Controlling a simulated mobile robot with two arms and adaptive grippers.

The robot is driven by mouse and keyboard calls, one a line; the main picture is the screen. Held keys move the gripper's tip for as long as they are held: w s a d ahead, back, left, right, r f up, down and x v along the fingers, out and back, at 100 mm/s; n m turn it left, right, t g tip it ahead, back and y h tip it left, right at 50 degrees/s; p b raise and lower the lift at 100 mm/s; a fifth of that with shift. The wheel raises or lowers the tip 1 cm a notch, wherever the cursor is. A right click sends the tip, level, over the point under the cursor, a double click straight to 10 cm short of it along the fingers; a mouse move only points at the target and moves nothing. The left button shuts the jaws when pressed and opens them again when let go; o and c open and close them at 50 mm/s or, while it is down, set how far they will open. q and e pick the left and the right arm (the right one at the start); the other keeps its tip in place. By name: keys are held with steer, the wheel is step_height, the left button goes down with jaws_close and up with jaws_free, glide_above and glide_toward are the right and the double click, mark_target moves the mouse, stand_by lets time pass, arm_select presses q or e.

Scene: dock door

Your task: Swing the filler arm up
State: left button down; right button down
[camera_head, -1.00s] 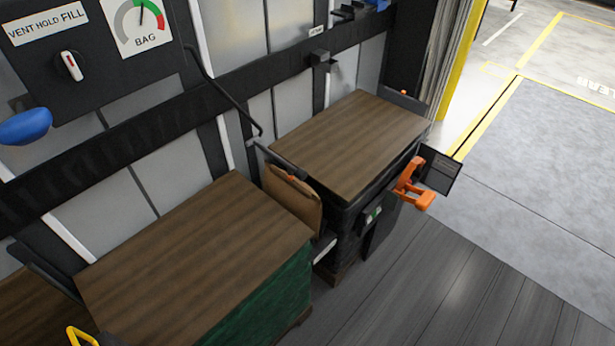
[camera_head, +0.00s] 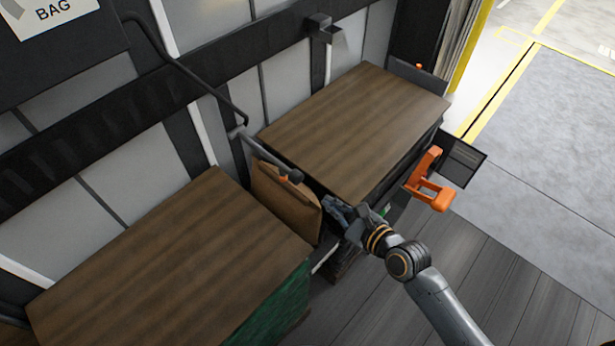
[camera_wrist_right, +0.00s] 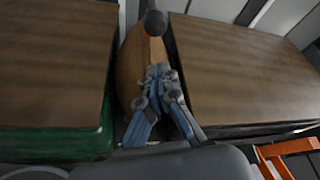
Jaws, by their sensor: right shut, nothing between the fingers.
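The filler arm (camera_head: 268,158) is a short dark bar coming off the wall side above the gap between two brown-topped loads. It slants down to a round dark knob (camera_head: 296,176), with a small orange bit beside it. The knob also shows at the top of the right wrist view (camera_wrist_right: 155,22). A brown bag (camera_head: 283,203) stands in the gap below the arm. My right gripper (camera_head: 332,204) is shut and empty, near the bag's right edge, below and to the right of the knob and apart from it. My left gripper is out of view.
Wood-topped loads stand left (camera_head: 170,260) and right (camera_head: 355,125) of the narrow gap. An orange bracket (camera_head: 430,185) and a dark panel (camera_head: 462,160) stick out at the right. A black hose (camera_head: 185,70) hangs above. Grey floor (camera_head: 490,270) is open at lower right.

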mark_target(307, 193)
steer(key=x, duration=1)
steer(key=shift+r, duration=0.3)
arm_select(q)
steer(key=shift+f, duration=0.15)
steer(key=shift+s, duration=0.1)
arm_select(e)
steer(key=shift+r, duration=0.1)
